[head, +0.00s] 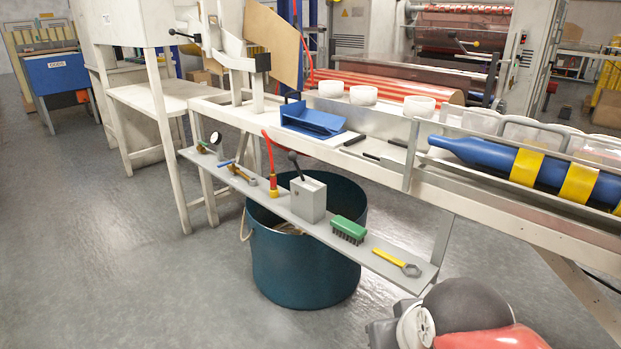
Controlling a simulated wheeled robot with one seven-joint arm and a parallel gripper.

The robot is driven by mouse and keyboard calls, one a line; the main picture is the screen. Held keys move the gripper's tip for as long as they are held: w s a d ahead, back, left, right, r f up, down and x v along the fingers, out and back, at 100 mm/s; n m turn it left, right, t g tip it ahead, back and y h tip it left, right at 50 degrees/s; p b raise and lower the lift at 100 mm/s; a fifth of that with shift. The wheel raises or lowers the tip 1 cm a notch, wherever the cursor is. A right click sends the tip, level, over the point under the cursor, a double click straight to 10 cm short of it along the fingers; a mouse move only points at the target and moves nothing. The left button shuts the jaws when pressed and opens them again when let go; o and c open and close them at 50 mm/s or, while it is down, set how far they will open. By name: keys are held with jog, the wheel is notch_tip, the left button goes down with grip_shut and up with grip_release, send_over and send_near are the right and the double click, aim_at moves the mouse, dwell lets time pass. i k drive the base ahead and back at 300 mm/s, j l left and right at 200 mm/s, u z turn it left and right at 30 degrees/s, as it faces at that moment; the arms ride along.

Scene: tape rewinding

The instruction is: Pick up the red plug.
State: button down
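A red plug-like fitting (272,181) with a yellowish band stands upright on the narrow grey shelf (330,232). A thin red stem or hose rises from its top. It is left of a grey lever box (308,198) and just right of a small tool with a blue handle and a brass-coloured end (237,173). The fitting looks free of any contact with my arm. Parts of my arm show at the bottom right, far from the fitting. No gripper fingers are visible.
A green brush (349,229) and a yellow wrench (397,262) lie further right on the shelf. A teal bin (300,272) stands beneath it. A bench with a blue tray (313,121) and a blue cylinder (525,165) runs behind. The floor at left is clear.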

aim_at(273, 176)
jog(key=i+j+z, duration=0.15)
jog(key=j+z, duration=0.2)
jog(key=i+j+z, duration=0.1)
jog(key=j+z, duration=0.25)
jog(key=i+j+z, duration=0.1)
jog(key=z, duration=0.25)
jog(key=j+z, duration=0.3)
jog(key=j, duration=1.4)
jog(key=j+z, duration=0.3)
jog(key=j, duration=1.4)
jog(key=i+j+z, duration=0.1)
jog(key=j+z, duration=0.45)
jog(key=z, duration=0.2)
jog(key=j+z, duration=0.35)
jog(key=i+l, duration=0.05)
